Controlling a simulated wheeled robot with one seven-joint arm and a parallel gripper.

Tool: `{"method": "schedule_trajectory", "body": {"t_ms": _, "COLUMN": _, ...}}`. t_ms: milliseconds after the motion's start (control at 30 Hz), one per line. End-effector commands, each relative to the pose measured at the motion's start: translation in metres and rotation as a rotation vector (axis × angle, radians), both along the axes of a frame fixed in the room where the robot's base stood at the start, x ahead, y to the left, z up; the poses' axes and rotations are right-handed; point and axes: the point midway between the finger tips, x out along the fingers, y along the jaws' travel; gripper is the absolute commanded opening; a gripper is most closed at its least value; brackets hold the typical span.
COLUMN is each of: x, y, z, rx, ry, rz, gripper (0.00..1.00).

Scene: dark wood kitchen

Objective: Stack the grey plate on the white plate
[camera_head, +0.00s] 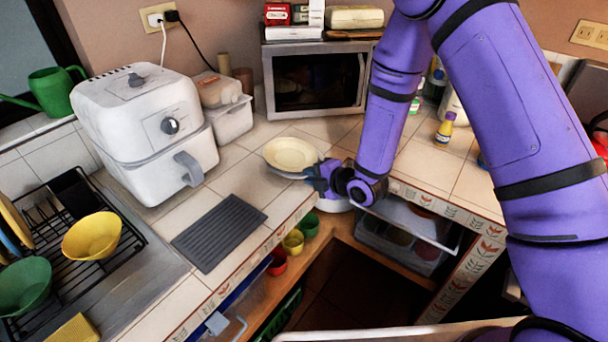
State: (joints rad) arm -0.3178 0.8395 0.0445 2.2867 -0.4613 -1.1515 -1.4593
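A cream-white plate (290,153) lies on the tiled counter in front of the microwave. A thin grey-blue edge shows just under its front right rim; I cannot tell whether this is another plate or part of my gripper. My gripper (318,180) is at the plate's front right rim, close to the counter's front edge. Its fingers are small and partly hidden, so I cannot tell if they are open or grip anything. A pale rounded object (335,206) shows partly below my gripper; it may be a dish. No clearly grey plate is visible.
A white air fryer (150,130) and a microwave (316,80) stand at the back. A dark ridged mat (219,233) lies on the counter. A dish rack (75,245) with bowls is at left. Small cups (293,241) stand on the shelf below. Bottles (445,128) stand right.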

Motion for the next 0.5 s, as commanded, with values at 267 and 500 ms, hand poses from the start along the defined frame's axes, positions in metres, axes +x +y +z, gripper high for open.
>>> {"method": "schedule_trajectory", "body": {"t_ms": 267, "x": -0.035, "y": -0.038, "z": 0.022, "rx": 0.0, "ry": 0.0, "rz": -0.001, "gripper": 0.16}}
{"method": "schedule_trajectory", "body": {"t_ms": 500, "x": -0.052, "y": -0.055, "z": 0.032, "rx": 0.0, "ry": -0.001, "rz": 0.0, "gripper": 0.16}}
